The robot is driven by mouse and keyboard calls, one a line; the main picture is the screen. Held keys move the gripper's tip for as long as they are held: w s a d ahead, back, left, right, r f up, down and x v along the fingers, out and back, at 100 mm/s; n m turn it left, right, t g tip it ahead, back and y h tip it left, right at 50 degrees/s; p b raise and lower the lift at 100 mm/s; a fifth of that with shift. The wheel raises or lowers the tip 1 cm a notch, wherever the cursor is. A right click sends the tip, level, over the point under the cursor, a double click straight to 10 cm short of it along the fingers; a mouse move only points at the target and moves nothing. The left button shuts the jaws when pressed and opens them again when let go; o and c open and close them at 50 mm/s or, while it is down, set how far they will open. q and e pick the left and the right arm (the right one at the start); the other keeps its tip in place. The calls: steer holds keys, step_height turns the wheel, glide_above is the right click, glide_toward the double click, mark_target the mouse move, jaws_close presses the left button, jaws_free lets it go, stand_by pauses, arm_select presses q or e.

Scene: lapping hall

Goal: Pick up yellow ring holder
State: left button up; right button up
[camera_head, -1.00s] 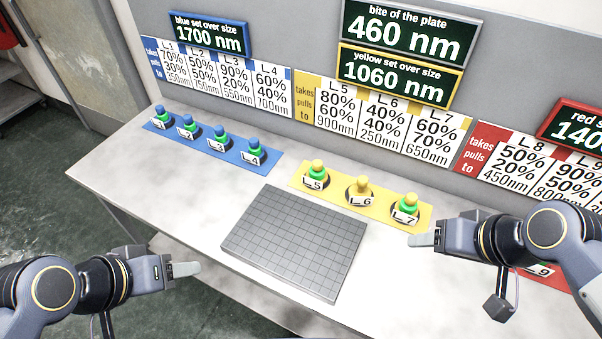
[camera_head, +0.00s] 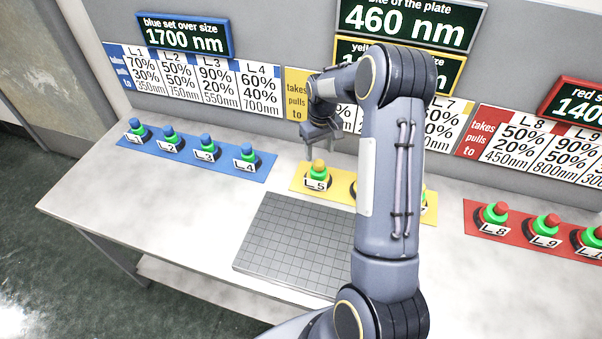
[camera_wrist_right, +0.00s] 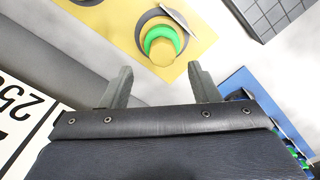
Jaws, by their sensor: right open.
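The yellow mat (camera_head: 337,181) bears the yellow-topped holders. The holder labelled L5 (camera_head: 318,174) has a yellow knob, a green ring and a dark base. My arm hides most of the other two, L6 and L7. My right gripper (camera_head: 320,138) is above and just behind L5, pointing down. In the right wrist view, the open fingers of my right gripper (camera_wrist_right: 160,68) are apart and empty. A yellow knob with a green ring (camera_wrist_right: 160,46) stands just beyond the fingertips, between their lines. My left gripper is out of view.
The grey gridded plate (camera_head: 290,245) lies in front of the yellow mat. The blue mat (camera_head: 200,160) with several holders is to the left, and the red mat (camera_head: 520,240) is to the right. The sign wall (camera_head: 268,55) rises close behind my right gripper.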

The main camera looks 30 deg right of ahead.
mark_target(319, 162)
steer(key=f, duration=0.2)
steer(key=f+p, duration=0.1)
steer(key=f, duration=0.1)
steer(key=f+p, duration=0.1)
steer(key=f, duration=0.1)
steer(key=shift+s+a+f, duration=0.2)
steer(key=shift+s+a, duration=0.05)
steer(key=shift+s, duration=0.05)
steer(key=shift+f, duration=0.45)
jaws_close()
